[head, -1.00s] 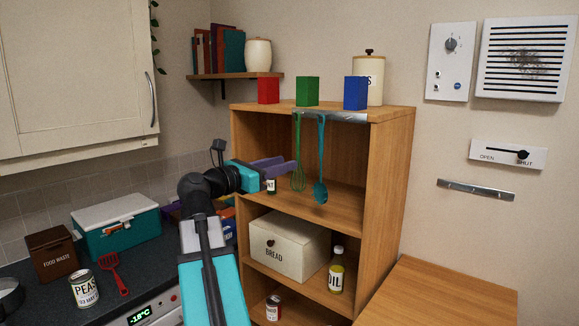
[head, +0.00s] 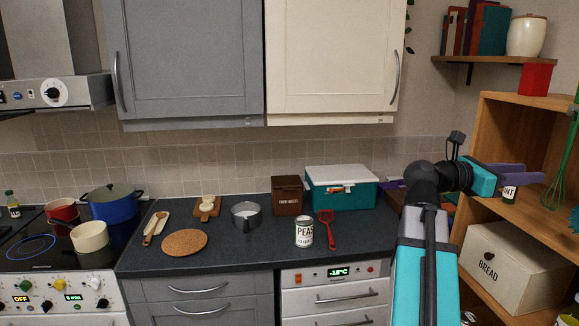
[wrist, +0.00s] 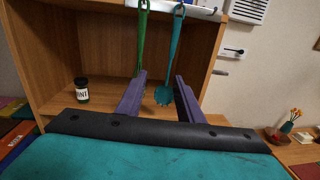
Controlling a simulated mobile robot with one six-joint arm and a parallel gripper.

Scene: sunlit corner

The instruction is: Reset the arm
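My gripper (head: 524,169) is at the right in the head view, in front of the wooden shelf unit (head: 499,109). In the wrist view my gripper (wrist: 160,85) shows two purple fingers well apart with nothing held between them. A green whisk (wrist: 142,40) and a teal slotted spoon (wrist: 175,50) hang from a rail beyond the fingertips. The spoon's lower end shows between the fingers. I cannot tell how close the fingers are to it.
A small dark jar (wrist: 81,90) stands on the shelf left of the fingers. A bread box (head: 513,266) sits below. The counter (head: 257,247) holds a peas can (head: 304,233), a teal cool box (head: 342,188), a red slotted turner (head: 327,225) and a cork mat (head: 184,243). Pots stand on the hob.

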